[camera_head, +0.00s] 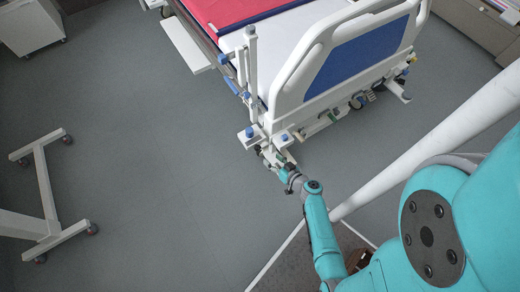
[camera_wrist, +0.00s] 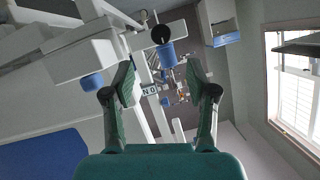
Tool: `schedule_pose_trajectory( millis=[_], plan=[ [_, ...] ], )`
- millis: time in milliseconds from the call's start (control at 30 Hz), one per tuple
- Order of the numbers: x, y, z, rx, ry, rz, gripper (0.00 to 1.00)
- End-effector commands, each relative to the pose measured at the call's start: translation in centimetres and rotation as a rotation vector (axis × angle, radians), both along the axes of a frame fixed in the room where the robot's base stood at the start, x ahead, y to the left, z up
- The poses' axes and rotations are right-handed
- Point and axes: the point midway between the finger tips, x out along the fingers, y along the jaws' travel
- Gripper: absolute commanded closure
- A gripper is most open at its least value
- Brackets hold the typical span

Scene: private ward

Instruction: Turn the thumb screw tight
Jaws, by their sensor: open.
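My gripper (camera_head: 274,155) is at the near lower corner of the bed, by the white post and clamp blocks. In the wrist view my gripper (camera_wrist: 161,75) has its two dark green fingers spread, with nothing held between them. A blue cylindrical knob (camera_wrist: 167,54) with a black round end shows between and beyond the fingertips; it may be the thumb screw. Another blue knob (camera_wrist: 92,82) sits under a white block, left of the left finger. In the head view, small blue knobs (camera_head: 250,132) show on the white blocks. I cannot tell whether a finger touches any knob.
The bed's white and blue end board (camera_head: 345,50) stands just right of the post. A wheeled white stand (camera_head: 45,190) is at the left, and a white cabinet (camera_head: 30,25) is at the upper left. The grey floor (camera_head: 165,180) between is clear.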

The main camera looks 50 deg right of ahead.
Motion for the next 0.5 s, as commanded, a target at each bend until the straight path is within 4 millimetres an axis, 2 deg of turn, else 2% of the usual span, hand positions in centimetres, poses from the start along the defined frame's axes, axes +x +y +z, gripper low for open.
schedule_pose_trajectory(
  millis=[500],
  plan=[
    [7.4, -1.2, -2.9, -0.001, 0.002, 0.003, 0.43]
  ],
)
